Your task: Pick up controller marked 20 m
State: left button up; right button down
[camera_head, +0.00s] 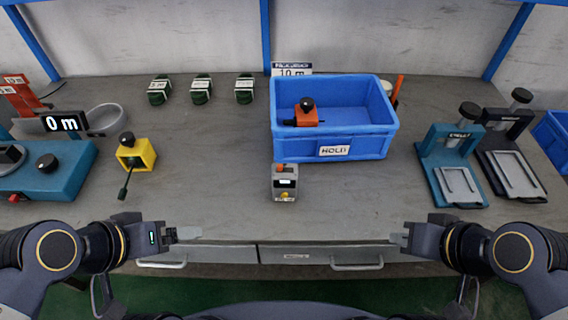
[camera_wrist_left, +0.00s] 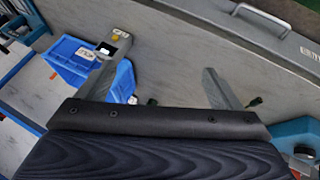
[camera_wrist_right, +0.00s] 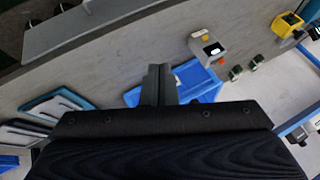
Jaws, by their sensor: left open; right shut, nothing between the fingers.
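A yellow box with a black knob (camera_head: 136,155) stands at the left of the bench. An orange box with a black knob (camera_head: 306,114) lies in the blue bin (camera_head: 333,146). A grey device with an orange part (camera_head: 285,184) stands in front of the bin; it also shows in the right wrist view (camera_wrist_right: 207,46). I cannot read a 20 m mark on any of them. My left gripper (camera_head: 188,234) is open and empty at the bench's front edge. My right gripper (camera_head: 400,236) is shut and empty at the front edge, right of the grey device.
Several dark green labelled pieces (camera_head: 201,90) stand at the back. A teal press (camera_head: 451,165) and a dark press (camera_head: 512,160) stand at the right. A teal machine (camera_head: 45,172) and a "0 m" sign (camera_head: 65,123) are at the left. The front middle is mostly clear.

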aim_at(286, 180)
jog(key=l+u, duration=0.1)
jog(key=u, duration=1.8)
jog(key=k+l+u, duration=0.2)
jog(key=k+l, duration=0.15)
jog(key=k, duration=0.15)
jog(key=k+l+u, duration=0.15)
jog(key=k, duration=0.4)
jog(key=l, duration=0.1)
